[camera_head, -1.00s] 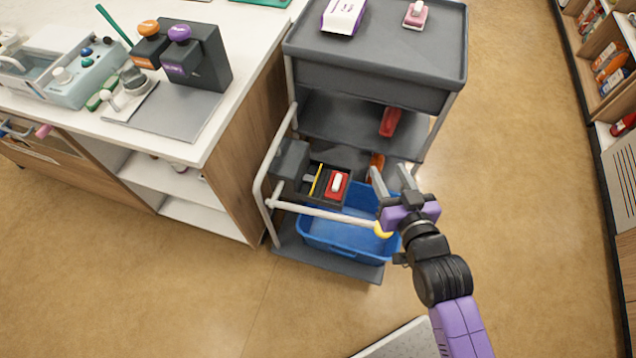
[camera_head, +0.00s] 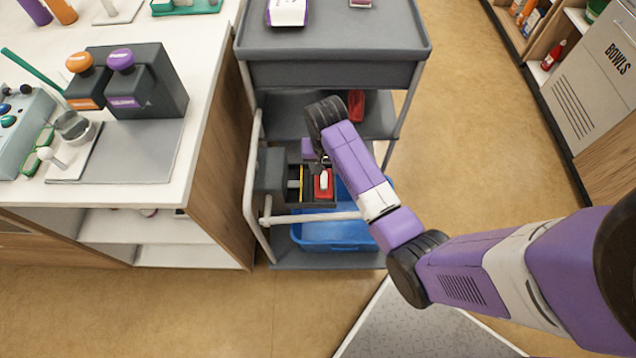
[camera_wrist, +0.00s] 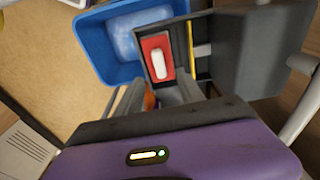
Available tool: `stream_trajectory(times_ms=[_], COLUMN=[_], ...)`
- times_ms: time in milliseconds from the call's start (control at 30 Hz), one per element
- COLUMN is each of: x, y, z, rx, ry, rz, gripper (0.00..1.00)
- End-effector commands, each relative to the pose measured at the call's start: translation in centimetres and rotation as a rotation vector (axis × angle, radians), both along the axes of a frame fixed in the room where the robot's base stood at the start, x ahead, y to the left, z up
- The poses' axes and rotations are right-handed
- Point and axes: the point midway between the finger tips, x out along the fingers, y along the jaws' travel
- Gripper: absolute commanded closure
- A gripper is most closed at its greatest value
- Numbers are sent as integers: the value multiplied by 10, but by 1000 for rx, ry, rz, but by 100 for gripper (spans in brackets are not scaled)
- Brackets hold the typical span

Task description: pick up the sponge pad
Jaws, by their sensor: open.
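A red pad with a white grip on top, which looks like the sponge pad (camera_head: 322,187), sits in a dark open holder (camera_head: 318,203) on the cart's side. In the wrist view the red pad (camera_wrist: 148,45) lies just beyond my fingertips. My gripper (camera_wrist: 160,90) is open and empty, its two grey fingers pointing toward the pad and apart from it. In the head view only the purple body of my gripper (camera_head: 308,149) shows, just behind the holder; its fingers are hidden there.
A blue bin (camera_head: 330,236) stands on the cart's low shelf beneath the holder. A pale rail (camera_head: 310,217) runs in front. A red item (camera_head: 356,104) lies on the middle shelf. The counter (camera_head: 205,85) is at left; the floor at right is open.

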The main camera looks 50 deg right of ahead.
Motion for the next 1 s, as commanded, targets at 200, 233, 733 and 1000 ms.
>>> stream_trajectory(times_ms=[200,233,733,1000], x=[1,2,4,4], y=[-2,-2,-7,-7], z=[-22,-25,-75,-75], rx=[0,1,-1,-1], ry=[0,-1,-4,-5], rz=[-3,-3,-2,-2], gripper=[55,55,55,72])
